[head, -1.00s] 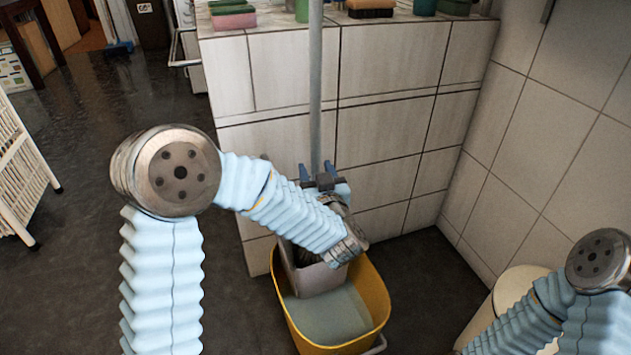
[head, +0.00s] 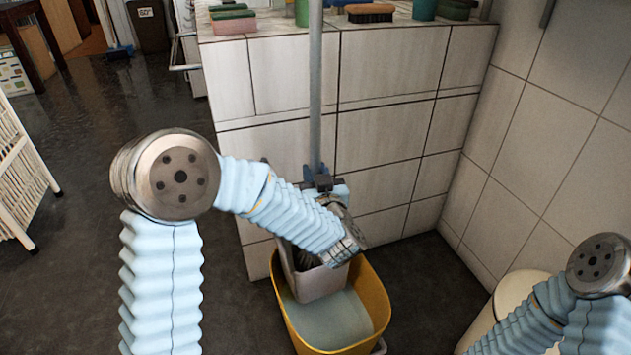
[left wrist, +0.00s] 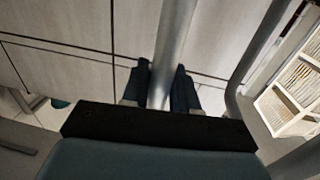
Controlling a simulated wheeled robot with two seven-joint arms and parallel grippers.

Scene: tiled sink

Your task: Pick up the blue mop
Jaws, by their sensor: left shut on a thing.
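The mop's long pale grey-blue pole (head: 315,90) stands almost upright in front of the tiled wall. Its lower end is hidden behind my left arm; dark bristly material shows in the grey wringer (head: 322,284) of a yellow bucket (head: 377,290). My left gripper (head: 318,175) is shut on the pole above the bucket. In the left wrist view, the pole (left wrist: 172,50) runs between the two dark blue fingers of the left gripper (left wrist: 164,88). My right arm enters at the lower right, but its gripper is out of view.
The tiled half wall (head: 390,110) is close behind the pole, with brushes (head: 370,13) and sponges (head: 234,26) on its ledge. A pale bin (head: 515,292) stands at right, a white rack (head: 18,175) at left. Dark floor (head: 120,100) is open at left.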

